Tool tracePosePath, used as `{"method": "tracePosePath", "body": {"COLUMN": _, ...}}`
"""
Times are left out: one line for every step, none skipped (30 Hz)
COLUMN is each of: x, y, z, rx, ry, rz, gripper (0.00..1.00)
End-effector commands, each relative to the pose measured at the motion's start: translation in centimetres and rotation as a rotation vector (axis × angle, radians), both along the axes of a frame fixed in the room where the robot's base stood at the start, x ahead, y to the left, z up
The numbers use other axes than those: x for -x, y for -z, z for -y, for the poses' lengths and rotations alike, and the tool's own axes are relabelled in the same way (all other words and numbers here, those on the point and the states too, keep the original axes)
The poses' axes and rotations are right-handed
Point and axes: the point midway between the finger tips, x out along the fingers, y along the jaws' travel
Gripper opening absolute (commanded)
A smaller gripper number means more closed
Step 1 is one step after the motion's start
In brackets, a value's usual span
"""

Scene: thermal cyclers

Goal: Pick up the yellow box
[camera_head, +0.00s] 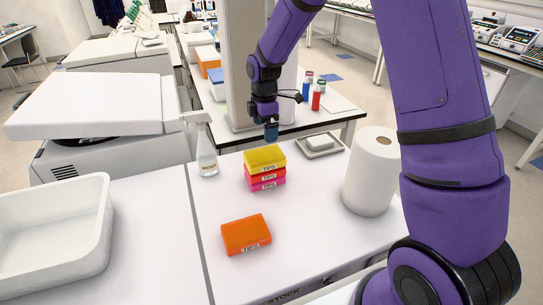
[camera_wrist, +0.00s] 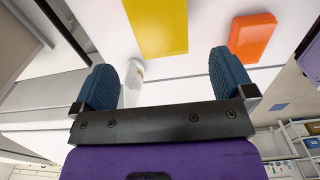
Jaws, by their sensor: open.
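The yellow box (camera_head: 264,158) lies on top of a stack on the white bench, above a red box (camera_head: 266,174) and a pink box (camera_head: 267,184). My gripper (camera_head: 271,133) is just above and behind the yellow box in the head view, apart from it. In the wrist view the yellow box (camera_wrist: 157,27) is at the top centre, beyond the open fingertips (camera_wrist: 163,75). Nothing is between the fingers. The lower boxes are hidden in the wrist view.
An orange box (camera_head: 246,235) lies nearer on the bench. A spray bottle (camera_head: 206,150) stands left of the stack, a paper roll (camera_head: 371,172) right. A small tray (camera_head: 319,146) lies behind right. A white basin (camera_head: 95,235) is at left. The bench front is clear.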

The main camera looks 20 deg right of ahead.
Motion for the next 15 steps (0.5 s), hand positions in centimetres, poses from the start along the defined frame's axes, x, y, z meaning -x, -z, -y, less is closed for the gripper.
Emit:
{"method": "tracePosePath", "body": {"x": -0.1, "y": 0.4, "z": -0.1, "rx": 0.0, "ry": -0.009, "rz": -0.003, "gripper": 1.0}}
{"method": "tracePosePath", "body": {"x": -0.2, "y": 0.7, "z": -0.1, "rx": -0.001, "ry": -0.012, "rz": -0.004, "gripper": 1.0}}
{"method": "tracePosePath", "body": {"x": -0.2, "y": 1.1, "z": -0.1, "rx": -0.001, "ry": -0.015, "rz": -0.005, "gripper": 1.0}}
{"method": "tracePosePath", "body": {"x": -0.2, "y": 1.5, "z": -0.1, "rx": 0.0, "ry": -0.016, "rz": -0.006, "gripper": 1.0}}
{"method": "tracePosePath", "body": {"x": -0.1, "y": 1.9, "z": -0.2, "rx": 0.0, "ry": -0.016, "rz": -0.007, "gripper": 1.0}}
{"method": "tracePosePath", "body": {"x": -0.1, "y": 2.5, "z": -0.2, "rx": 0.0, "ry": -0.015, "rz": -0.006, "gripper": 1.0}}
{"method": "tracePosePath", "body": {"x": -0.1, "y": 3.0, "z": -0.2, "rx": 0.0, "ry": -0.015, "rz": -0.007, "gripper": 1.0}}
{"method": "tracePosePath", "body": {"x": -0.1, "y": 3.5, "z": -0.1, "rx": 0.0, "ry": -0.015, "rz": -0.007, "gripper": 1.0}}
{"method": "tracePosePath", "body": {"x": -0.1, "y": 4.0, "z": -0.1, "rx": 0.0, "ry": -0.014, "rz": -0.006, "gripper": 1.0}}
{"method": "tracePosePath", "body": {"x": -0.1, "y": 4.4, "z": -0.1, "rx": 0.0, "ry": -0.013, "rz": -0.006, "gripper": 1.0}}
{"method": "tracePosePath", "body": {"x": -0.1, "y": 4.8, "z": -0.1, "rx": 0.0, "ry": -0.013, "rz": -0.006, "gripper": 1.0}}
{"method": "tracePosePath", "body": {"x": -0.2, "y": 5.2, "z": -0.1, "rx": 0.0, "ry": -0.013, "rz": -0.005, "gripper": 1.0}}
{"method": "tracePosePath", "body": {"x": -0.2, "y": 5.4, "z": -0.1, "rx": 0.0, "ry": -0.013, "rz": -0.004, "gripper": 1.0}}
{"method": "tracePosePath", "body": {"x": -0.2, "y": 5.6, "z": -0.1, "rx": 0.0, "ry": -0.013, "rz": -0.003, "gripper": 1.0}}
{"method": "tracePosePath", "body": {"x": -0.2, "y": 5.8, "z": -0.1, "rx": 0.0, "ry": -0.013, "rz": -0.003, "gripper": 1.0}}
